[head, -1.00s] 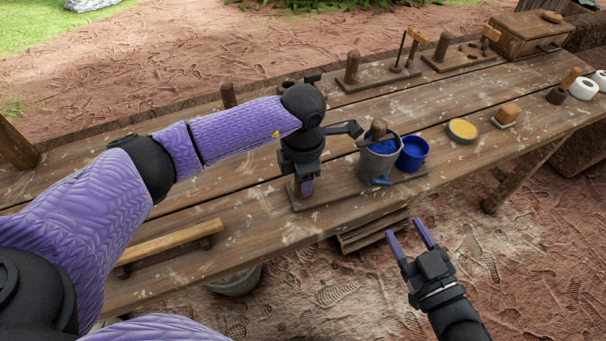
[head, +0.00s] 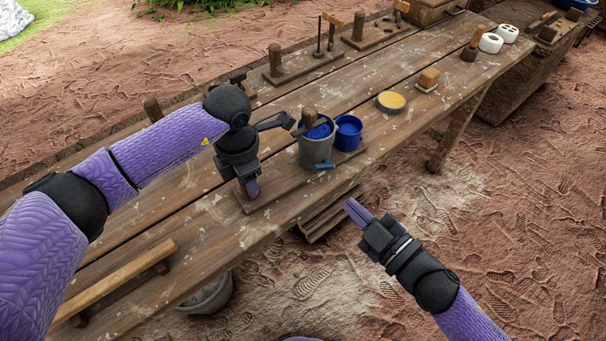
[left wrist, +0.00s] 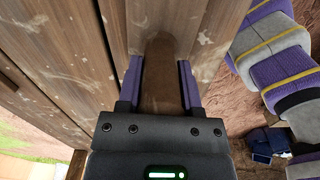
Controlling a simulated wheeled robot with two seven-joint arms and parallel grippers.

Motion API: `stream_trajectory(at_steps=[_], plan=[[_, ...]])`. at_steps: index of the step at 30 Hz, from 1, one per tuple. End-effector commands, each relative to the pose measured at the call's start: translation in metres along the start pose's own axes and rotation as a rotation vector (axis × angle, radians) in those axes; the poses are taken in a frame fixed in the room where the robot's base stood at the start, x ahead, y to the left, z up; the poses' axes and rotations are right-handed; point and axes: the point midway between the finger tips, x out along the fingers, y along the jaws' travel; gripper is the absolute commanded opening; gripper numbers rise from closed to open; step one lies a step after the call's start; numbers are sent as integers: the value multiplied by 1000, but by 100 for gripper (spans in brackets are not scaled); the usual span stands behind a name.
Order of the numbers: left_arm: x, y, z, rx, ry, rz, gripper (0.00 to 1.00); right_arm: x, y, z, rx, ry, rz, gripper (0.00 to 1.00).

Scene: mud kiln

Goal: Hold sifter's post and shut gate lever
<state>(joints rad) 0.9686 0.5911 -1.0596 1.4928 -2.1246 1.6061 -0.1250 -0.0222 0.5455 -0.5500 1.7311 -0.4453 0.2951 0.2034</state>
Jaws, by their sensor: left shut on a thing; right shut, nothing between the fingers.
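The sifter stands on a wooden base board (head: 280,188) on the bench: a grey bucket (head: 311,153) with blue contents and a blue gate lever (head: 323,165) low on its front. My left gripper (head: 251,187) is shut on the wooden post at the board's near-left end. The post (left wrist: 160,75) shows between the fingers in the left wrist view; the gripper mostly hides it in the head view. My right gripper (head: 356,209) is shut and empty, off the bench's front edge, below and right of the lever and apart from it.
A blue cup (head: 348,133) stands right beside the bucket. A yellow-topped round dish (head: 391,102) and a sponge-like block (head: 428,80) lie further right. Boards with posts (head: 275,62) line the back. Open ground lies in front of the bench.

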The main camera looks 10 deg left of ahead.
Motion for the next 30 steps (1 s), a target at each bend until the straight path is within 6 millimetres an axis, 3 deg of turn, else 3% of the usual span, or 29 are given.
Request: stream_trajectory(at_steps=[6,9,12,16,25,30], plan=[[0,0,0,0,-1,0,0,0,3,-7,-1113,67,-185,0],[0,0,0,0,-1,1,0,-1,8,-4,-1519,94,-247,0],[0,0,0,0,-1,1,0,-2,13,-1,-1785,110,-287,0],[0,0,0,0,-1,0,0,-2,16,1,-1928,118,-310,0],[0,0,0,0,-1,0,0,-1,16,1,-1934,117,-311,0],[0,0,0,0,-1,0,0,19,12,4,-1932,116,-307,0]])
